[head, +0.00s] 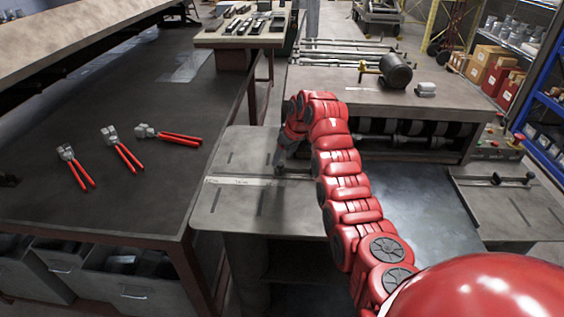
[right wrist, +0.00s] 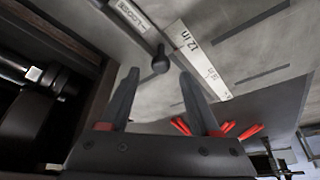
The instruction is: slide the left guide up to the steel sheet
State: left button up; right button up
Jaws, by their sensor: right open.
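The steel sheet (head: 420,212) lies flat on the feed table, a smooth blue-grey area right of my right arm, which hides its left part. My right gripper (head: 280,164) points down over the table's left part, near the ruler strip. In the right wrist view its two dark fingers (right wrist: 159,73) are apart with nothing between them. The left guide (right wrist: 130,18), a bar with the letters "LOOSE", ends in a round black knob (right wrist: 160,60) just beyond the fingertips. In the head view my arm largely hides this guide. My left gripper is out of view.
The ruler strip (head: 240,181) runs along the slotted table. A right guide with a knob (head: 529,177) stands at the table's right. The roller machine (head: 410,128) is behind. Red-handled pliers (head: 122,150) lie on the left bench.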

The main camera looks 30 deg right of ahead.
jog(key=b+v, duration=0.2)
jog(key=v, duration=1.2)
jog(key=shift+r, duration=0.2)
